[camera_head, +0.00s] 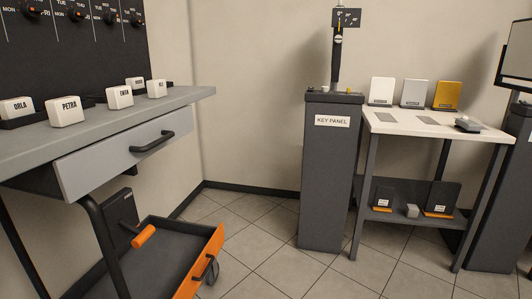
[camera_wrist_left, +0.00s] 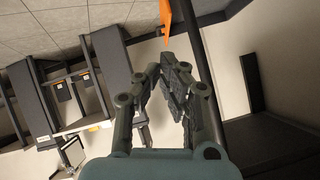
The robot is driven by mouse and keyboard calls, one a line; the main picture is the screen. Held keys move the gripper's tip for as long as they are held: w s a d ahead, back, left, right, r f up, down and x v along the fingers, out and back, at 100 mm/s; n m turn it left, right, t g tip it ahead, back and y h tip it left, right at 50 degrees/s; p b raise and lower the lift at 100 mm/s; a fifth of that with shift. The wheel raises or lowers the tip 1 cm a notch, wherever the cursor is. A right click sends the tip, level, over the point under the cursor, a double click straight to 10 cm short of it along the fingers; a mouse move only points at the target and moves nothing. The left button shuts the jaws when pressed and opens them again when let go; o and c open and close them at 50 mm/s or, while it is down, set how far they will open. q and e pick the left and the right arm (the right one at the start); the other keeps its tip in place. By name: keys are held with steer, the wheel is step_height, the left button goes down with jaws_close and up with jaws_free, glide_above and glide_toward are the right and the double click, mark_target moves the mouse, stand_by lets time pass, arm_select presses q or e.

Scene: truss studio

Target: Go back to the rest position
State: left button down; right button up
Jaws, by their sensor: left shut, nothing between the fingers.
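My left gripper (camera_wrist_left: 172,75) shows in the left wrist view, its dark fingers brought together with nothing held between them. Neither of my grippers shows in the head view. An orange edge (camera_wrist_left: 166,20) and a dark post (camera_wrist_left: 192,35) appear behind the fingertips in the wrist view. I cannot tell how far the gripper is from them. My right gripper is in neither view.
At left a grey desk (camera_head: 190,97) has a drawer (camera_head: 110,160) and several name blocks. Below is an orange-fronted cart (camera_head: 205,262). A key panel pedestal (camera_head: 325,190) and white-topped table (camera_head: 405,127) stand at right. Tiled floor (camera_head: 265,225) lies open between.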

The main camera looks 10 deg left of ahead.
arm_select(q)
steer(key=s+d+f+n+g, duration=0.1)
steer(key=s+f+g, duration=0.2)
steer(key=s+f, duration=0.3)
steer(key=s+d+f+n+g, duration=0.1)
steer(key=s+f+g, duration=0.3)
steer(key=s, duration=1.2)
steer(key=s+d+f+n+g, duration=0.1)
steer(key=s+d+f+g, duration=0.2)
steer(key=s+f, duration=0.5)
steer(key=s, duration=0.3)
steer(key=shift+s+f+g, duration=0.2)
steer(key=shift+f+g, duration=0.1)
steer(key=shift+g, duration=0.1)
